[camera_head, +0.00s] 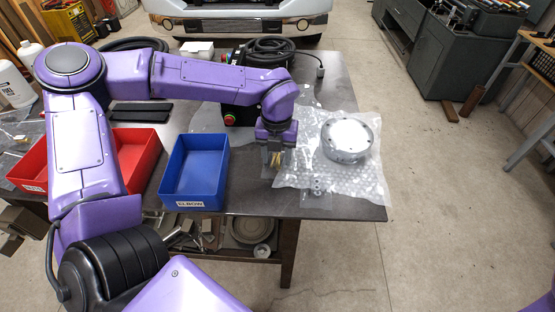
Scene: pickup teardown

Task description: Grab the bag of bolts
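A small clear bag that looks like the bag of bolts (317,188) lies near the front edge of the dark table, on bubble wrap; small grey pieces show through it. My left gripper (275,162) points down over the left side of the bubble wrap, to the left of the bag and apart from it in the picture. Its fingertips are small and partly lost against the clear plastic, so I cannot tell whether they are open or shut. My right gripper is out of view.
A round metal part (347,138) sits on the bubble wrap (372,183) right of my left gripper. A blue bin (195,172) and red bins (137,150) stand to the left. A black box with a red button (240,115) and coiled cable (266,50) lie behind.

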